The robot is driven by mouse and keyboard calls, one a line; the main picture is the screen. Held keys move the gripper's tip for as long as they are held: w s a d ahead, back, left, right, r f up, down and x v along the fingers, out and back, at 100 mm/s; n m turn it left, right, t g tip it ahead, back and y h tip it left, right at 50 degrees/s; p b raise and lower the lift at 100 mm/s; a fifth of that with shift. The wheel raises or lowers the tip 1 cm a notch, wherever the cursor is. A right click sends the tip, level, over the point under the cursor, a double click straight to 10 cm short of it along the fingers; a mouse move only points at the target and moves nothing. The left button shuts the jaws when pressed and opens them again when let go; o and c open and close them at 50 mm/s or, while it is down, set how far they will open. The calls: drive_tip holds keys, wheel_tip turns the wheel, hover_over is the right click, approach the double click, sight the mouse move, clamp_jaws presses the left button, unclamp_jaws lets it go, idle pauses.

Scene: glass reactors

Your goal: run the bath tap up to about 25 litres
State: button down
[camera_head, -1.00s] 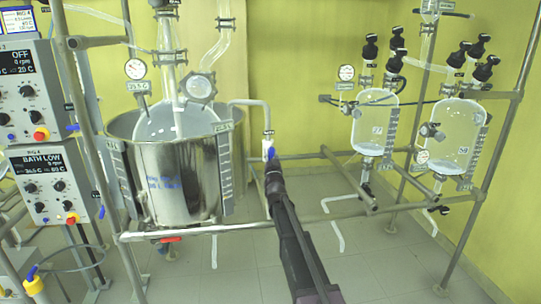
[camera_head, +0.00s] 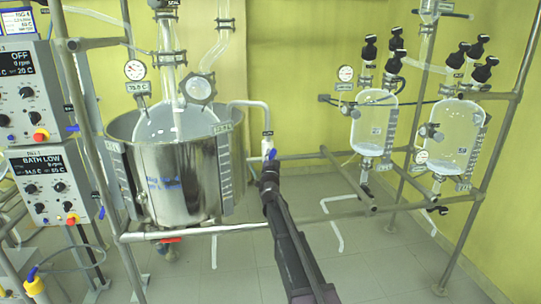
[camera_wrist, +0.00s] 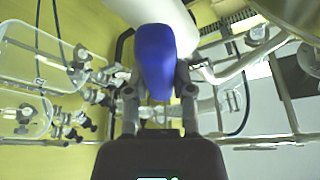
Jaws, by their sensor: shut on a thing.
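The steel bath (camera_head: 178,180) stands on the left with a glass vessel inside it. A white tap pipe (camera_head: 250,103) bends over the bath's right rim and down to a blue tap handle (camera_head: 272,154). My gripper (camera_head: 269,168) is at that handle. In the wrist view the blue handle (camera_wrist: 154,62) sits between the two fingers of my gripper (camera_wrist: 160,95), which are shut on it. A level scale (camera_head: 224,165) runs down the bath's right side; its reading is too small to make out. The water surface in the bath is not clear.
A control box (camera_head: 45,185) reads BATH LOW at the left. Glass reactors (camera_head: 375,125) and (camera_head: 455,138) hang in a metal frame on the right. A frame rail (camera_head: 200,231) crosses in front of the bath. The floor (camera_head: 385,265) at lower right is clear.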

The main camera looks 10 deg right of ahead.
drive_tip(key=m+g+h+p, duration=0.1)
drive_tip(key=m, duration=0.2)
drive_tip(key=m+g+h+p, duration=0.1)
drive_tip(key=m, duration=0.3)
drive_tip(key=shift+d+f+m+g, duration=0.1)
drive_tip(key=shift+d+m+g, duration=0.1)
drive_tip(key=shift+m+g, duration=0.1)
drive_tip(key=m+p, duration=0.1)
drive_tip(key=m, duration=0.1)
drive_tip(key=m+g+p, duration=0.1)
drive_tip(key=m, duration=0.1)
drive_tip(key=m+g, duration=0.1)
drive_tip(key=shift+d+f+m+p, duration=0.1)
drive_tip(key=shift+f+m+p, duration=0.3)
drive_tip(key=shift+c, duration=2.4)
unclamp_jaws()
drive_tip(key=v, duration=1.2)
